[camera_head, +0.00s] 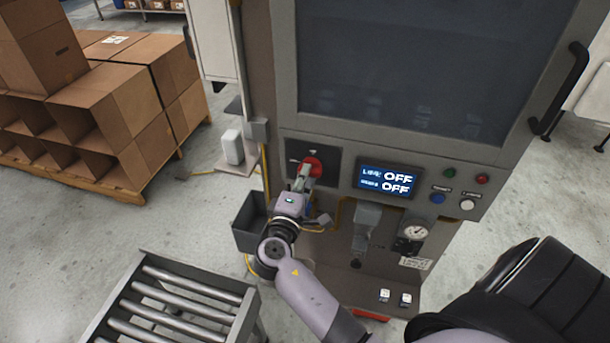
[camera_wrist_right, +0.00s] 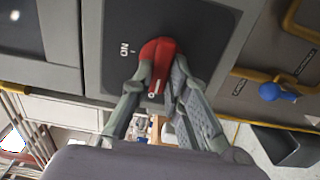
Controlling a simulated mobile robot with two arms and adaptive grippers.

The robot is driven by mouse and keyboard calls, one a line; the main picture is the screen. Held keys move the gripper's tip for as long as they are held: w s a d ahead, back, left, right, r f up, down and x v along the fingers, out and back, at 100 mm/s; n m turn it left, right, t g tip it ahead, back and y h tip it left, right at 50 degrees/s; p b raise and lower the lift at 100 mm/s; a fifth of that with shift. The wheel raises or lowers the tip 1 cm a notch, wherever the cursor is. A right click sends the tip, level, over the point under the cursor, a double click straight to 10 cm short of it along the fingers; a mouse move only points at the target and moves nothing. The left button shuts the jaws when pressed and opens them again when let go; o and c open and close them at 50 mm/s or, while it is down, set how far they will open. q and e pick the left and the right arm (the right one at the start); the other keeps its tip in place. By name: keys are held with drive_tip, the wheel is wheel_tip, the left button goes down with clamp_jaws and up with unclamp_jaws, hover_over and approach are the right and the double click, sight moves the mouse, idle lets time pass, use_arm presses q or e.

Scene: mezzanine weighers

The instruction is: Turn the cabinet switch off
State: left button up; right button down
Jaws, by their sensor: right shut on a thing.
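The cabinet (camera_head: 270,70) stands in front of me, with a dark window above its control panel. Its red rotary switch (camera_head: 312,167) sits on a dark plate at the panel's left. My right gripper (camera_head: 305,178) is at the switch, and its fingers are shut on the red handle, which also shows in the right wrist view (camera_wrist_right: 157,62). An "ON" mark is on the plate beside the handle in that view. The display (camera_head: 387,180) right of the switch reads "OFF" on two lines. My left gripper is not in view.
Green, red, blue and white buttons (camera_head: 468,204) are at the panel's right. A pressure gauge (camera_head: 413,232) sits below. A roller conveyor (camera_head: 250,310) stands at the lower left. Cardboard boxes (camera_head: 120,100) are stacked on a pallet at the left. Grey floor lies between them.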

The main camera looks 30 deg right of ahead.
idle(0.4)
drive_tip(key=c, duration=1.6)
unclamp_jaws()
drive_tip(key=shift+o, duration=0.2)
drive_tip(key=v, duration=1.2)
